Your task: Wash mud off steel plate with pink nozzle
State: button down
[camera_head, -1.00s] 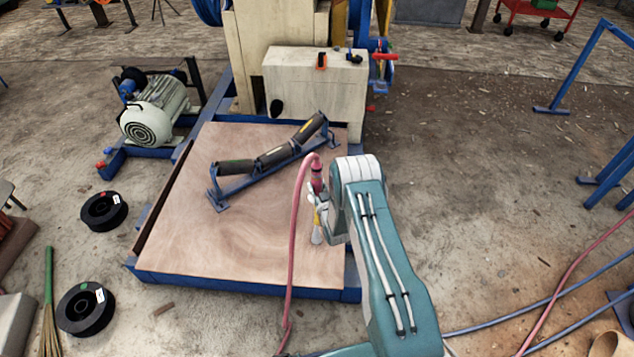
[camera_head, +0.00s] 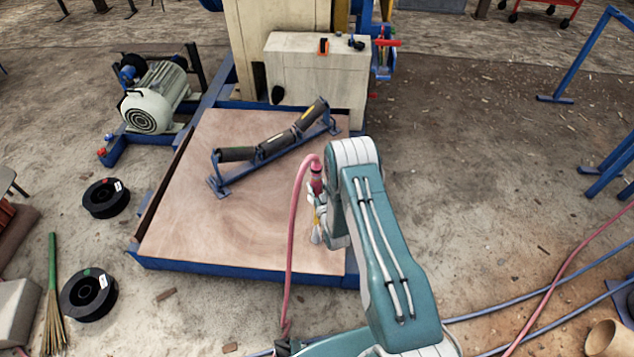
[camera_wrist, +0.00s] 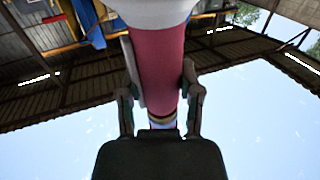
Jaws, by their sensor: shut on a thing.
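The pink nozzle (camera_head: 316,182) is held in my gripper (camera_head: 316,212), with a pink hose (camera_head: 292,240) looping from its top to the ground. In the wrist view, the nozzle's pink body (camera_wrist: 158,70) stands between the two fingers of my gripper (camera_wrist: 160,100), which are shut on it. A yellow band and a pale tip show below the grip in the head view. The nozzle is above the right part of a brown flat panel (camera_head: 230,225) in a blue frame. I cannot tell whether this panel is the steel plate, and no distinct mud patch or water jet shows.
A roller frame (camera_head: 272,147) lies across the panel's back. A cream machine (camera_head: 315,85) stands behind it and a motor (camera_head: 155,105) at left. Black spools (camera_head: 88,294) lie at left. Blue stands (camera_head: 610,170) and hoses are at right. Open ground lies right of the panel.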

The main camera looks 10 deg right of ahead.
jog(key=shift+s+a, duration=0.2)
jog(key=shift+s, duration=0.2)
jog(key=w+a, duration=0.3)
jog(key=a, duration=0.6)
jog(key=shift+a, duration=0.2)
dwell(0.4)
dwell(0.9)
